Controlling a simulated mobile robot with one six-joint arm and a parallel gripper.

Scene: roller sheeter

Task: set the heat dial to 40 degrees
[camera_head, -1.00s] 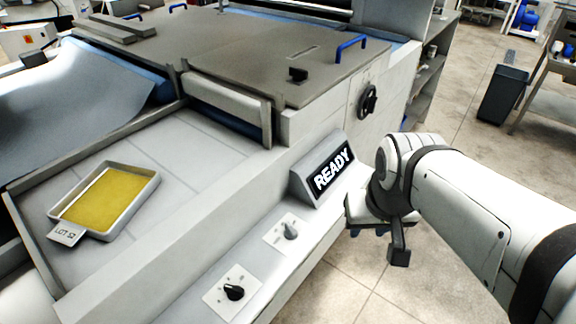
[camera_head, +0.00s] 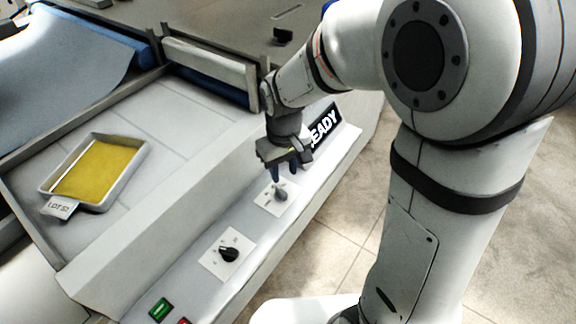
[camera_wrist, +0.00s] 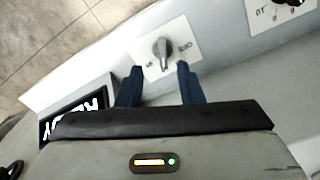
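Two dials sit on the machine's sloped front panel. A black dial (camera_head: 229,254) on a white plate with marks around it is nearer the front; its plate and part of the knob show at the top right of the wrist view (camera_wrist: 290,3), with what looks like a 10. A grey knob (camera_head: 280,194) on its own white plate also shows in the wrist view (camera_wrist: 162,48), with small lettering beside it. I cannot read which dial is for heat. My gripper (camera_head: 285,172) is open and empty, pointing down just above the grey knob, its blue fingers apart on either side of it in the wrist view (camera_wrist: 161,76).
The READY display (camera_head: 324,127) stands close behind my gripper. A green button (camera_head: 159,309) and a red button (camera_head: 184,321) are at the panel's near end. A tray of yellow material (camera_head: 97,172) with a lot tag lies on the deck to the left.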

